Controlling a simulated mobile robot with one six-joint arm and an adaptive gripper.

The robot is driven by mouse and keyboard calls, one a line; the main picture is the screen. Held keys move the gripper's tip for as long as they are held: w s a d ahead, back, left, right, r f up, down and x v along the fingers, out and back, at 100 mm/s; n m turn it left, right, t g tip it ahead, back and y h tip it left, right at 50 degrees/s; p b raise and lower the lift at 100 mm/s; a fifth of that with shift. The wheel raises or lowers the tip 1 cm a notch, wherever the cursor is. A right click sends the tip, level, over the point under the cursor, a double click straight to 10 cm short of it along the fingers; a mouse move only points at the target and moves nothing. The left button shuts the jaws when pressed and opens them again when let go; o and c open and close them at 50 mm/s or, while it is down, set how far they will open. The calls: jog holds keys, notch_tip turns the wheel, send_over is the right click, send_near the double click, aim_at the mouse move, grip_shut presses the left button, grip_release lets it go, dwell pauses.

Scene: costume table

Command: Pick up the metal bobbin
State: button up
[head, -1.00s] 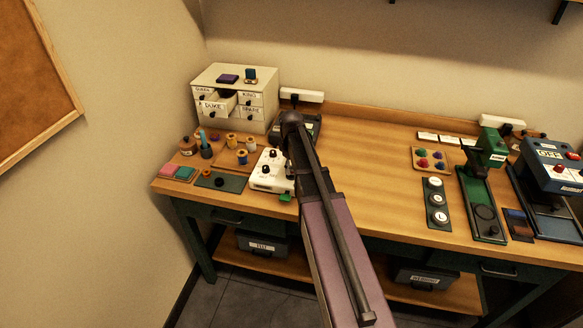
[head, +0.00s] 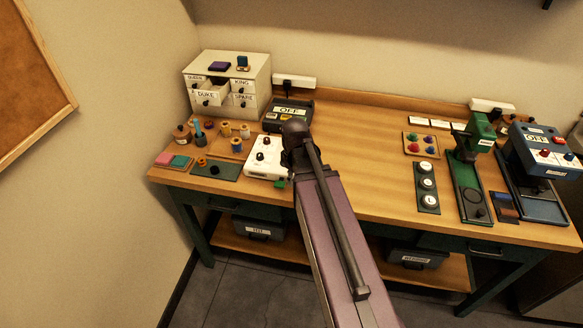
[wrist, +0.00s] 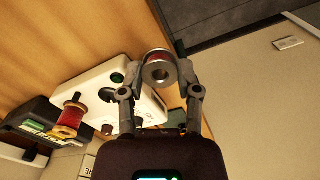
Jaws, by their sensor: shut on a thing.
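The metal bobbin (wrist: 158,72), with a grey round flange and red thread, is between the two fingertips of my gripper (wrist: 161,82) in the wrist view. My gripper is shut on it, one finger at each side. The bobbin's flange with its centre hole faces the camera. In the head view my arm hides the bobbin and the fingers; the arm's end is just right of the white machine (head: 266,157).
The white machine (wrist: 115,80) lies beyond the fingers in the wrist view, with a red spool (wrist: 70,118) near it. A dark box reading OFF (head: 289,114) stands behind. Drawers (head: 262,78) stand back left. The table's middle (head: 360,145) is clear.

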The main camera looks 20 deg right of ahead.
jog(key=shift+s+a, duration=0.1)
jog(key=shift+s, duration=0.55)
jog(key=shift+w, duration=0.15)
